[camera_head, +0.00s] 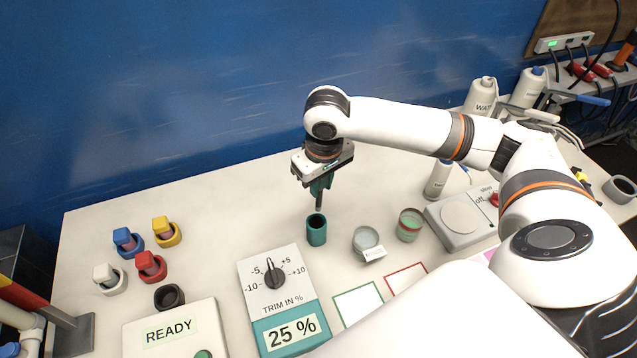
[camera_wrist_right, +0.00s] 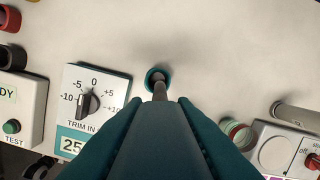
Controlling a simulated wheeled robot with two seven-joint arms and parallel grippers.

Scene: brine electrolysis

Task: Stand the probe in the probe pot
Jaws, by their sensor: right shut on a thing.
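My right gripper (camera_head: 321,184) is shut on the handle and holds the probe roughly upright, tip down. The probe pot (camera_head: 317,236) is a small teal cylinder with a dark opening, standing on the table behind the trim box. My left gripper is not in view.
The trim box (camera_head: 276,276) reading 25 % stands in front of the pot. Coloured plugs in holders (camera_head: 150,267) and a READY box (camera_head: 168,333) are left. The table behind the pot is clear.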

